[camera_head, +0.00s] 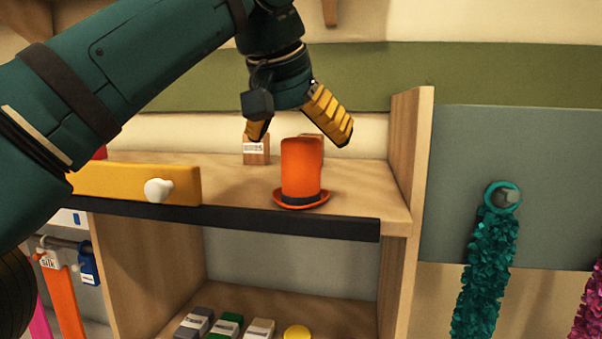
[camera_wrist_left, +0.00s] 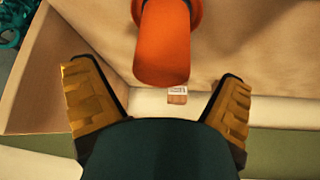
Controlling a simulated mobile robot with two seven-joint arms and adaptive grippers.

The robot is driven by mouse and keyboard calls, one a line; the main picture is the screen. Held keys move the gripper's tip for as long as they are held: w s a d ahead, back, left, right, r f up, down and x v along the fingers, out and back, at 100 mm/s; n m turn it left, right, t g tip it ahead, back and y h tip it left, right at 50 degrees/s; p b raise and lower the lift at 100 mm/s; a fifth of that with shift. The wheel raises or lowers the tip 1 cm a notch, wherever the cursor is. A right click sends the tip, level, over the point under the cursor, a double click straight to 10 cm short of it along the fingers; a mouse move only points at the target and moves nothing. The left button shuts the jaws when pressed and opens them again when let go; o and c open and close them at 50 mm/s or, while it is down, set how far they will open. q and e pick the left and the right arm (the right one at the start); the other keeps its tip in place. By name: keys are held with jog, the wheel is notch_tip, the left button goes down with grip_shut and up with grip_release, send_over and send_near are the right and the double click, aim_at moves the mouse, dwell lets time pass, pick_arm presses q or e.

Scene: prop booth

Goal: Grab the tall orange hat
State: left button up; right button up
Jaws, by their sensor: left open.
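The tall orange hat (camera_head: 301,170) stands upright on the shelf top, its brim down and a dark band above the brim. My left gripper (camera_head: 297,128) is open, with yellow ribbed fingers, above and just behind the hat. In the left wrist view the hat (camera_wrist_left: 164,42) shows at the top centre, beyond and between the open fingers (camera_wrist_left: 160,105). I see nothing between the fingertips, and I cannot tell whether any finger touches the hat. My right gripper is in neither view.
A wooden block with a label (camera_head: 256,150) stands behind the hat to the left. A yellow board with a white knob (camera_head: 130,184) is at the left front. The wooden side panel (camera_head: 408,150) bounds the shelf at right. A teal garland (camera_head: 487,270) hangs farther right.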

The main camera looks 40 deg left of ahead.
pick_arm(q)
jog(key=x, duration=0.4)
jog(key=shift+b, duration=0.4)
jog(key=shift+r, duration=0.1)
jog(key=shift+c, duration=1.2)
jog(key=c, duration=0.8)
jog(key=shift+o, duration=0.2)
notch_tip(320, 180, up, 5)
jog(key=p, duration=0.2)
jog(key=shift+r+p, duration=0.15)
jog(key=shift+p, duration=0.15)
jog(key=shift+w+r, duration=0.1)
jog(key=shift+r, duration=2.2)
